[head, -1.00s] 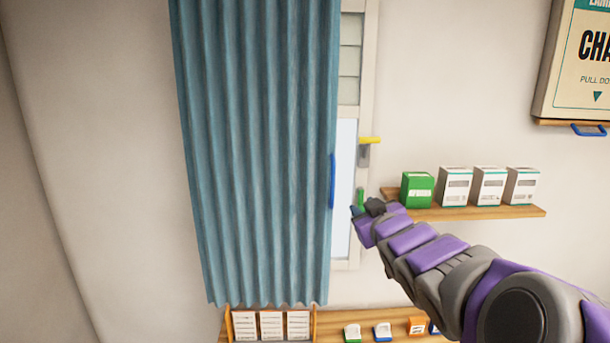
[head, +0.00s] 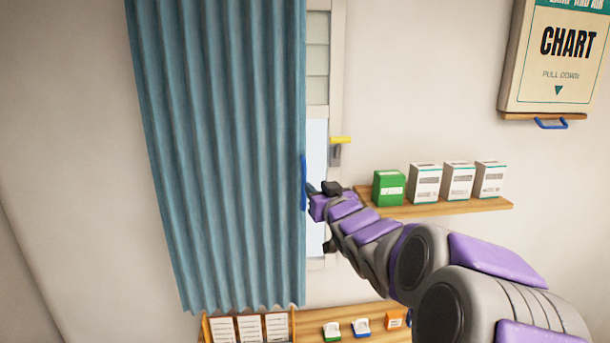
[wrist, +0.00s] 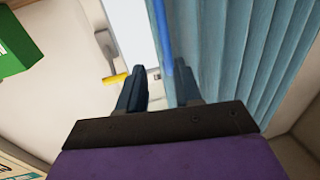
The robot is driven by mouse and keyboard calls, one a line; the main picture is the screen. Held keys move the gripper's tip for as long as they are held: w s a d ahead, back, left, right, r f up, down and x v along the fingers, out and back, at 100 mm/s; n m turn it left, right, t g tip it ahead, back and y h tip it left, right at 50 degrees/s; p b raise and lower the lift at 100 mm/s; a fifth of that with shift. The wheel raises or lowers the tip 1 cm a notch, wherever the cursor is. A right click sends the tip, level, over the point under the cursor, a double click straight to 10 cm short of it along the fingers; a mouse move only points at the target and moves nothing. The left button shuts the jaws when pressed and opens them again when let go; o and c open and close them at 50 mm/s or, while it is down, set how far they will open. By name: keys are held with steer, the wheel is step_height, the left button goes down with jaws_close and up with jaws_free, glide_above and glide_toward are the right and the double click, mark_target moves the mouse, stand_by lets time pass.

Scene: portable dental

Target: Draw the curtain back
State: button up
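A blue-teal pleated curtain (head: 220,150) hangs closed over most of a window (head: 318,160); only the window's right strip shows. A blue vertical handle (head: 303,183) is on the curtain's right edge. My gripper (head: 312,190) is at the handle's right side in the head view. In the wrist view my gripper (wrist: 158,78) has its two fingers apart, with nothing clearly held between them. The handle (wrist: 163,35) runs down toward the right finger there, beside the curtain (wrist: 245,50). Whether finger and handle touch, I cannot tell.
A yellow window lever (head: 341,140) sticks out just above my gripper. A wall shelf (head: 440,208) with a green box (head: 388,188) and several white boxes is to the right. A lower shelf (head: 365,335) holds cards and small items. A pull-down chart (head: 553,55) hangs upper right.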

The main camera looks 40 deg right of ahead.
mark_target(304, 178)
steer(key=x, duration=0.2)
steer(key=p+x, duration=0.1)
steer(key=x, duration=0.5)
steer(key=shift+w+a+p, duration=0.25)
steer(key=shift+w+p, duration=0.05)
steer(key=shift+w, duration=0.05)
steer(key=shift+d, duration=0.45)
steer(key=shift+a, duration=0.55)
steer(key=c, duration=0.3)
steer(key=shift+w+a, duration=0.15)
steer(key=shift+a, duration=0.1)
jaws_close()
steer(key=shift+d, duration=0.15)
